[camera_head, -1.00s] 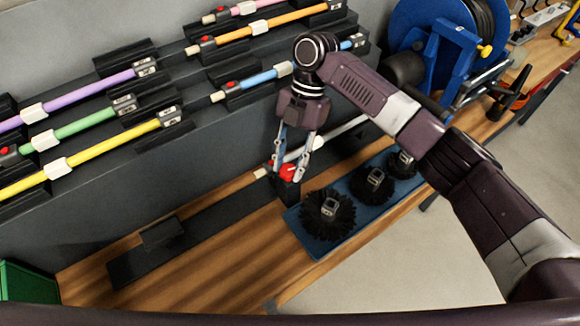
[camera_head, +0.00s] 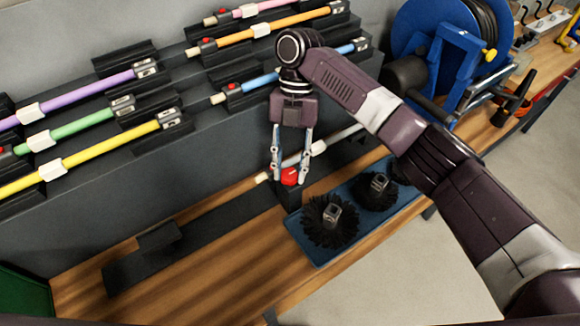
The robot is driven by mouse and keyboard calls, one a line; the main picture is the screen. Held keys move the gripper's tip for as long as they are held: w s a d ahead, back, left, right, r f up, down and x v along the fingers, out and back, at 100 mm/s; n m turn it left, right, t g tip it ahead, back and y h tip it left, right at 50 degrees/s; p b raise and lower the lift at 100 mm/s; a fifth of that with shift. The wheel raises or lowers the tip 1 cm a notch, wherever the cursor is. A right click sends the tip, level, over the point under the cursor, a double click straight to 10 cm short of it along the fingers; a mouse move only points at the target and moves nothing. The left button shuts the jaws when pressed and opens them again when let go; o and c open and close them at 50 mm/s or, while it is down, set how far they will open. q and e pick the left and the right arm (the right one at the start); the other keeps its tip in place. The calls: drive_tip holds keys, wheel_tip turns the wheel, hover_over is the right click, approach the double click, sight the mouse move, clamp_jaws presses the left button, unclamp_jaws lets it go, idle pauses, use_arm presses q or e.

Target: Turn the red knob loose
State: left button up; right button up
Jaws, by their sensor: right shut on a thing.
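The red knob (camera_head: 290,177) sits on a black holder low on the wooden bench, at the near end of a rod with a white collar (camera_head: 318,149). My right gripper (camera_head: 290,168) points down from above, with one finger on each side of the knob, and is shut on it. The fingers hide part of the knob's sides. My left gripper is not in view.
A blue tray (camera_head: 318,259) with several black round brushes (camera_head: 330,221) lies just right of the knob. Coloured rods on black holders line the stepped rack at left and behind. A blue reel (camera_head: 440,60) stands at the back right.

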drive_tip(key=shift+r, duration=0.1)
drive_tip(key=o, duration=1.1)
drive_tip(key=v, duration=1.2)
drive_tip(key=shift+s, duration=0.2)
